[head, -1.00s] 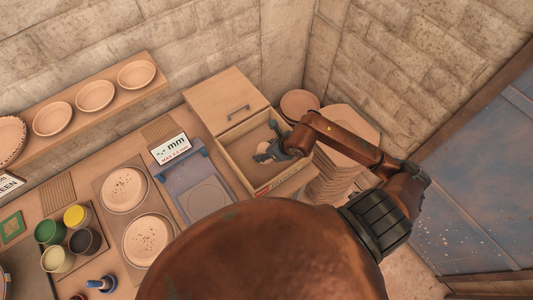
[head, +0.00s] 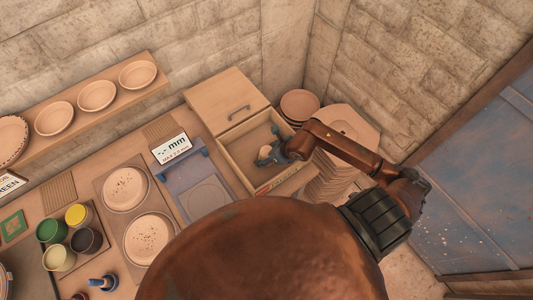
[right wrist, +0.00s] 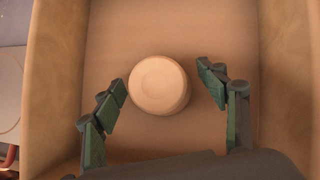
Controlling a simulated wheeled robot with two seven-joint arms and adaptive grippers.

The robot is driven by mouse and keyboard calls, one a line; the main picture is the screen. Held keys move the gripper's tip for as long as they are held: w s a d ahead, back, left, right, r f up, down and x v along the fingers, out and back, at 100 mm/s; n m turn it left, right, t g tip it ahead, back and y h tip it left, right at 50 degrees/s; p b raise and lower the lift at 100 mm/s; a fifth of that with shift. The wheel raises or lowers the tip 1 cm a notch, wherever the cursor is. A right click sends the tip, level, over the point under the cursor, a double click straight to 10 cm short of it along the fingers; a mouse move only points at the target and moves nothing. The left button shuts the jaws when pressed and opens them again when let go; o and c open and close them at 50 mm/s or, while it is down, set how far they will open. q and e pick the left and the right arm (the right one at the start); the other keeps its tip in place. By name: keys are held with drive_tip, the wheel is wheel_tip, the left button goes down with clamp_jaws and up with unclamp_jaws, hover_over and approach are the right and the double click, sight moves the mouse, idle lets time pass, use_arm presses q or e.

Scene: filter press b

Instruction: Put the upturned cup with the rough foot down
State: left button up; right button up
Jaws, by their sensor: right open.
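The upturned cup (right wrist: 159,84), pale clay, stands on the floor of the open drawer (right wrist: 110,30) in the right wrist view, its round foot facing up. Whether the foot is rough cannot be told. My right gripper (right wrist: 166,88) is open, with one finger on each side of the cup; the left finger is very close to it. In the head view my right gripper (head: 270,153) is down in the drawer (head: 236,167) and partly covers the cup (head: 265,152). My left gripper is not in view.
The drawer walls stand close around my right gripper. A blue gauge (head: 182,157), plates (head: 125,188) and paint pots (head: 57,257) are to the left.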

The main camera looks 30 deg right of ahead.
drive_tip(key=shift+r, duration=0.1)
drive_tip(key=v, duration=1.2)
drive_tip(key=shift+b, duration=0.35)
drive_tip(key=shift+c, duration=0.5)
